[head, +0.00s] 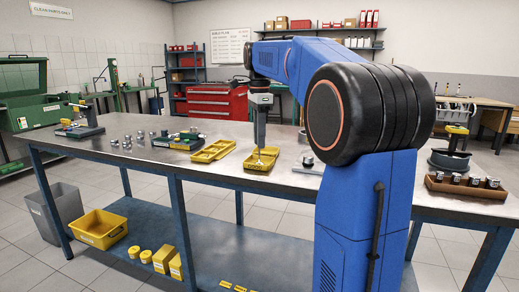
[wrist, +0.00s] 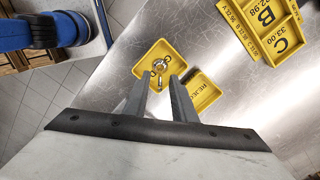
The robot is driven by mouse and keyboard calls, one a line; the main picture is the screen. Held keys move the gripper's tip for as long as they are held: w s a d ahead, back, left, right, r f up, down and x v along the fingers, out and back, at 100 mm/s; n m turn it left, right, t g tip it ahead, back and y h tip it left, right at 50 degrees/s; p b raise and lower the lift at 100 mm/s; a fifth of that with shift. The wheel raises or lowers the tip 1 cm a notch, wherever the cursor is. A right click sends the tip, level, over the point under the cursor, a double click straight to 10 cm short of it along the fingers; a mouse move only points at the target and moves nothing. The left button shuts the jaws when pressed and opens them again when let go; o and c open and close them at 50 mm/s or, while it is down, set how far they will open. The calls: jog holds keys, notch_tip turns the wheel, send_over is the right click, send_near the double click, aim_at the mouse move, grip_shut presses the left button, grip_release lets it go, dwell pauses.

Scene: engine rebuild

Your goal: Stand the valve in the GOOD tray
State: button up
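The valve (wrist: 160,66) is a small shiny metal piece in the yellow tray compartment (wrist: 146,70) seen beyond my fingertips in the wrist view. It appears upright, seen nearly end-on, though its lean is hard to judge. The neighbouring yellow compartment (wrist: 205,98) reads REJECT and looks empty in its visible part. No GOOD label is readable. My gripper (wrist: 159,80) is open, with a gap between its fingers and the valve just beyond the tips. In the head view my gripper (head: 259,147) points down over the yellow tray (head: 248,167).
Another yellow tray with lettered sections (wrist: 262,35) lies close by; it also shows in the head view (head: 211,150). Several small metal parts (head: 140,136) lie to the left on the steel bench (head: 120,156). A brown block with metal parts (head: 465,190) sits at right.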

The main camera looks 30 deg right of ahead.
notch_tip(320, 180, up, 7)
jog(key=shift+r, duration=0.15)
jog(key=s+a+f+n+t, duration=0.1)
jog(key=s+a+f+n, duration=0.4)
jog(key=s+f, duration=0.5)
jog(key=s+a+f+n+t, duration=0.2)
jog(key=s+a+f+n, duration=0.3)
jog(key=s+f+n, duration=0.4)
jog(key=s+a+f+n+t, duration=0.1)
jog(key=s+a+f+n, duration=0.4)
jog(key=s+f, duration=0.6)
jog(key=shift+a+f+n+t, duration=0.4)
jog(key=shift+f+n, duration=0.35)
jog(key=shift+n, duration=0.45)
jog(key=shift+s, duration=0.1)
